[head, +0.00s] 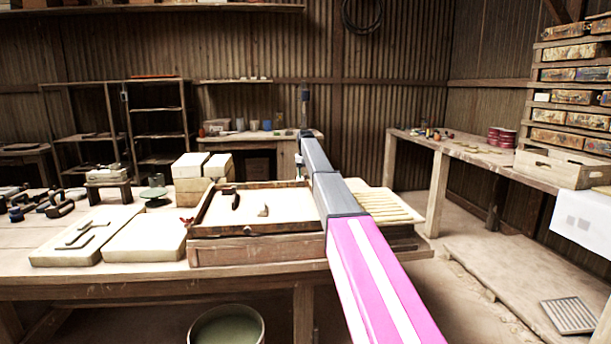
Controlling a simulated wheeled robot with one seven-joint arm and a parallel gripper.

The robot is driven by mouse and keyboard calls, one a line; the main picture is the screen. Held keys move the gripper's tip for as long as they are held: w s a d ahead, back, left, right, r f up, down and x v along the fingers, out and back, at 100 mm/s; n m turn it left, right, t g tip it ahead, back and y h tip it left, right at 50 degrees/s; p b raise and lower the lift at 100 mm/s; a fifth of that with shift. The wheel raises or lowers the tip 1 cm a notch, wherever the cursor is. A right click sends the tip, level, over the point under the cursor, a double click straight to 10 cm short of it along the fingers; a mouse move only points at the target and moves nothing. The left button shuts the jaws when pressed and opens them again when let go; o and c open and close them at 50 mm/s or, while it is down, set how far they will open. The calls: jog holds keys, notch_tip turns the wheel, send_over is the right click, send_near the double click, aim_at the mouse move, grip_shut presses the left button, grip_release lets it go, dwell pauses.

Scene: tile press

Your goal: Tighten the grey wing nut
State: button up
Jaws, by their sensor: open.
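My arm reaches away over the table. Its end stands upright at the back, and a small dark part of my gripper (299,161) shows below it, left of the forearm, over the back right of a wooden tray (258,252). My gripper is open; its fingertips are tiny and partly hidden by the forearm. I cannot make out the grey wing nut; it may be behind my arm or too small to tell. A small red piece (187,221) sits at the tray's left side. I cannot tell what my gripper touches.
Pale slabs (86,236) lie left of the tray, with dark tools (58,204) farther left. Pale blocks (190,166) are stacked behind it. A slatted rack (380,205) lies right of my arm. A bucket (227,326) stands below the front edge. A side bench (465,150) is at right.

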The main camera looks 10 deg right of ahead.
grip_shut()
jog(key=shift+m, duration=0.4)
jog(key=m, duration=0.3)
jog(key=shift+m, duration=0.3)
jog(key=m, duration=0.4)
jog(key=shift+m, duration=0.3)
jog(key=m, duration=0.8)
jog(key=shift+m, duration=0.3)
